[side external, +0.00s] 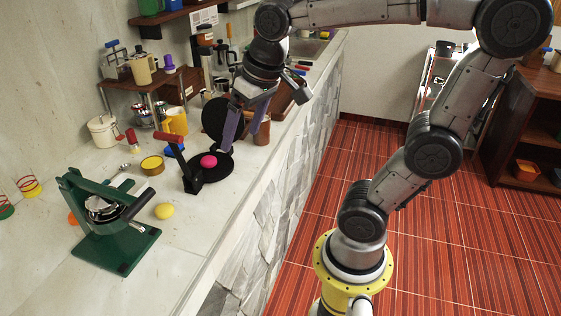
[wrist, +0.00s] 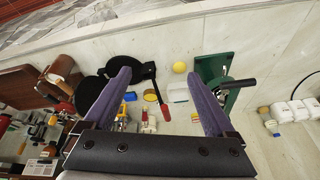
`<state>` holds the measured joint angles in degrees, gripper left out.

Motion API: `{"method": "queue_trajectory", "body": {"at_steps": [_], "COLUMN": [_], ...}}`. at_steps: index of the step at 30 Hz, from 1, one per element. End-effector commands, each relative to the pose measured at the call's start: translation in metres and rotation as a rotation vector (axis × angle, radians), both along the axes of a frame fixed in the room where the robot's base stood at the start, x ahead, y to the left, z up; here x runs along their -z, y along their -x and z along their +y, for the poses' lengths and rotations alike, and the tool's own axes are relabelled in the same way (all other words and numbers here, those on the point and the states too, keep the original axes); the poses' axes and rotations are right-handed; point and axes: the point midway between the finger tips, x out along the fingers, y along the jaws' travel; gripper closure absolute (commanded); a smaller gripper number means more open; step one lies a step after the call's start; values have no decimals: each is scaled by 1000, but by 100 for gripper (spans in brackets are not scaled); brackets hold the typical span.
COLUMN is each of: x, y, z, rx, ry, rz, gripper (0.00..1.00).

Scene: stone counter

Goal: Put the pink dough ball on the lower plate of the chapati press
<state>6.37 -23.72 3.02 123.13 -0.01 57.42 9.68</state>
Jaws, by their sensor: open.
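The pink dough ball (side external: 208,161) rests on the black lower plate (side external: 217,174) of the chapati press in the side view. The press's round black upper plate (side external: 219,117) stands raised behind it, and its red-ended lever (side external: 168,138) sticks up at the left. My gripper (side external: 240,148) is open, pointing down with its purple fingers just behind and to the right of the ball. I see nothing held in it. In the wrist view the open fingers (wrist: 160,78) frame the red handle (wrist: 165,112) and part of the black press (wrist: 132,70). The ball does not show there.
A green press-like device (side external: 115,235) stands at the front left, with a yellow ball (side external: 164,211) beside it. A yellow tin (side external: 152,165), an orange mug (side external: 176,120) and a brown jar (side external: 262,132) stand near the press. The front counter is mostly clear.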

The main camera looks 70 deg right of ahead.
Motion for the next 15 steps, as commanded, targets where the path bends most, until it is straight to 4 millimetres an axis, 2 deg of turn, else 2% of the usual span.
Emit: {"method": "queue_trajectory", "body": {"at_steps": [1,6,10,15], "x": [4,24,35,39], "y": [21,66,83,88], "z": [8,23,27,28], "rx": [-55,-195,-251,-269], "ry": [15,55,72,78], "rz": [-32,-102,-129,-137], "gripper": [10,10,10,10]}}
